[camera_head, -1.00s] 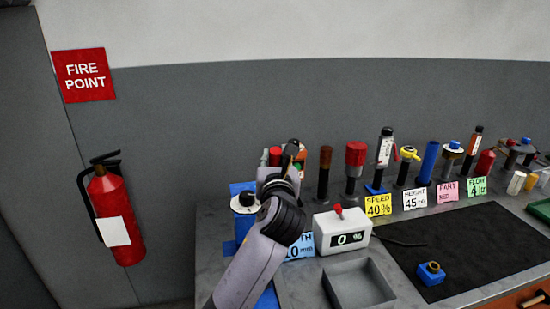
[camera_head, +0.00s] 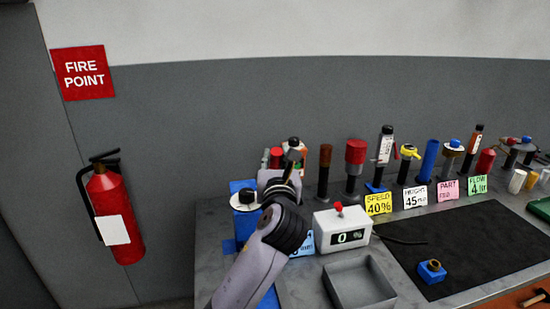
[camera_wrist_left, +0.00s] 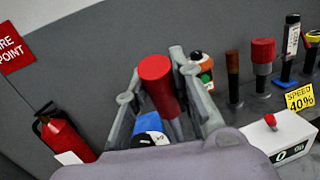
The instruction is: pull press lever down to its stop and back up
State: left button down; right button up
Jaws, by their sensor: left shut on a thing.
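In the left wrist view a red cylindrical lever grip (camera_wrist_left: 156,80) on a grey rod stands between the two grey fingers of my left gripper (camera_wrist_left: 158,68). The gripper is shut on this grip. A blue upright part with a white collar and black cap (camera_head: 245,196) stands just left of the gripper.
A white box (camera_head: 343,229) with a red button and a display reading 0 % stands right of my wrist. A grey open tray (camera_head: 359,284) lies in front. Several tools and bottles line the back. A dark mat (camera_head: 480,246) covers the right; a fire extinguisher (camera_head: 113,212) hangs left.

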pick_arm(q)
jog(key=s+d+f+m+t+b, duration=0.1)
jog(key=s+d+f+t+b, duration=0.2)
jog(key=b, duration=1.1)
jog(key=shift+s+f+m+t+b, duration=0.35)
jog(key=shift+s+f+t, duration=1.6)
jog(key=shift+s, duration=0.95)
pick_arm(e)
notch_tip(320, 180, down, 15)
jog(key=shift+d, duration=0.15)
pick_arm(q)
jog(key=shift+f, duration=0.1)
pick_arm(e)
jog(key=shift+f, duration=0.1)
jog(key=shift+c, duration=0.5)
